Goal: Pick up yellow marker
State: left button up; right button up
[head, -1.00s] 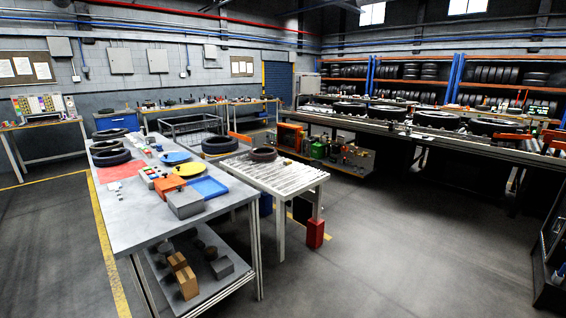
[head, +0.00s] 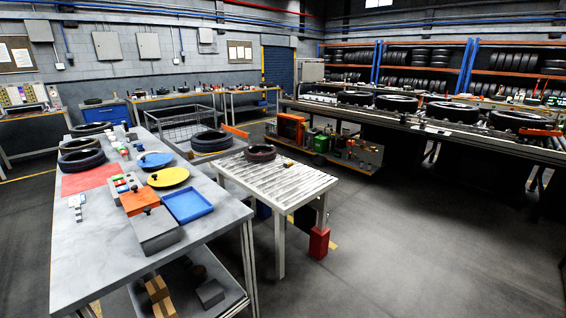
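I cannot make out a yellow marker in the head view; small items on the grey workbench (head: 95,250) are too small to tell apart. A yellow round plate (head: 168,177) and a blue round plate (head: 155,160) lie on this bench. A blue square tray (head: 189,205) lies at its right edge, beside an orange block (head: 139,201) and a grey box (head: 153,231). Neither of my grippers is in view.
Tyres also lie at the bench's far end (head: 82,161). A conveyor with tyres (head: 451,111) runs along the right. The floor at front right (head: 420,260) is clear.

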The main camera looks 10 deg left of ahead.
aim_at(285, 165)
jog(key=i+u, duration=0.2)
jog(key=i, duration=1)
